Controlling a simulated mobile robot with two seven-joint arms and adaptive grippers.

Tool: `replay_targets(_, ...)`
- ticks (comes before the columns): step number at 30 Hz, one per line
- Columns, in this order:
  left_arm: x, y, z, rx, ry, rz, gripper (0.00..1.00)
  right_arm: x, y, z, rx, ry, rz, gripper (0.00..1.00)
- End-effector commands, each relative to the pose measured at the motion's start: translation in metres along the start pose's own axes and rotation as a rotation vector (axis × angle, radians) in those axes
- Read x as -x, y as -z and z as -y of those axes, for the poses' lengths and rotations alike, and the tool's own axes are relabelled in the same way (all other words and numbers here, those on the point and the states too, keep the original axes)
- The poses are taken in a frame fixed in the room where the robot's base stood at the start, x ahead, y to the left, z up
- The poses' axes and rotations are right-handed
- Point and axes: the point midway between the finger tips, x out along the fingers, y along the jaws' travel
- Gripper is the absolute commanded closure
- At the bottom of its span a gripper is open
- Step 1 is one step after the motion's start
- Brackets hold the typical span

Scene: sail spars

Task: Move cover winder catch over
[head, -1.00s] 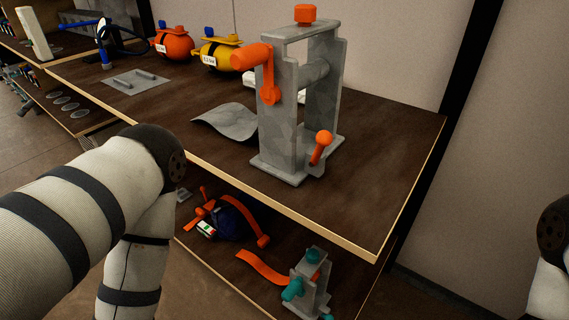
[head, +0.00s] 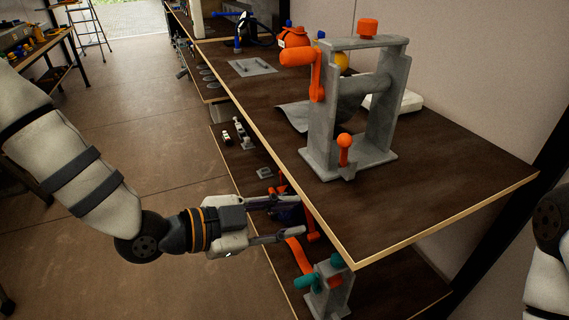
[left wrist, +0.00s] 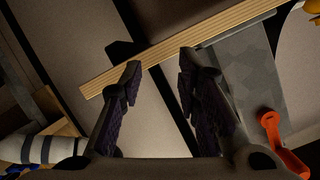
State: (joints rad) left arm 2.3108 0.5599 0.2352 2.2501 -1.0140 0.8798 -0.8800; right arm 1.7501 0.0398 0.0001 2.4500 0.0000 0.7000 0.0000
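A large grey winder frame (head: 322,125) stands upright on the top shelf. It has an orange crank (head: 302,58), an orange top knob (head: 367,27) and a small orange ball-ended lever (head: 344,148) at its front foot. The lever stands about upright; I take it to be the catch. My left gripper (head: 303,218) is open and empty, below and left of the winder, near the shelf's front edge. In the left wrist view its fingers (left wrist: 160,72) are apart with nothing between them; a grey part (left wrist: 240,75) and orange handle (left wrist: 280,140) show to the right. My right gripper is out of view.
The top shelf's wooden edge (head: 300,195) runs close to my left gripper. A smaller grey winder with teal knobs (head: 328,290) and an orange strap (head: 298,253) are on the lower shelf. Grey sheet material (head: 292,116) hangs beside the large winder.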

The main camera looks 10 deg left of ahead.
Motion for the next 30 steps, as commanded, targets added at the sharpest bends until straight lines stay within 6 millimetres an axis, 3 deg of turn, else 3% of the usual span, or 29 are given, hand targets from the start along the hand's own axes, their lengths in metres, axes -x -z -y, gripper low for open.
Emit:
replay_targets(1, 0.003, 0.028, 0.025, -0.125, 0.047, -0.084, 0.7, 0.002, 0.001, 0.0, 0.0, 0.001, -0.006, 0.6)
replay_targets(3, 0.009, 0.059, 0.047, -0.28, 0.097, -0.175, 0.7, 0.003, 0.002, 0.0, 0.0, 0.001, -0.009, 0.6)
replay_targets(7, 0.018, 0.092, 0.068, -0.453, 0.154, -0.267, 0.7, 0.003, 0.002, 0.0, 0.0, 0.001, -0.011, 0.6)
replay_targets(11, 0.015, 0.098, 0.07, -0.488, 0.163, -0.284, 0.7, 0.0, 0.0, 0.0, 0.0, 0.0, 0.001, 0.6)
replay_targets(27, -0.061, 0.115, 0.073, -0.476, 0.155, -0.279, 0.7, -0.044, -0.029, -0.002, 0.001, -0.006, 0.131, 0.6)
replay_targets(30, -0.057, 0.12, 0.076, -0.481, 0.161, -0.28, 0.91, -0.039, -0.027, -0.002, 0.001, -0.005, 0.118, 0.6)
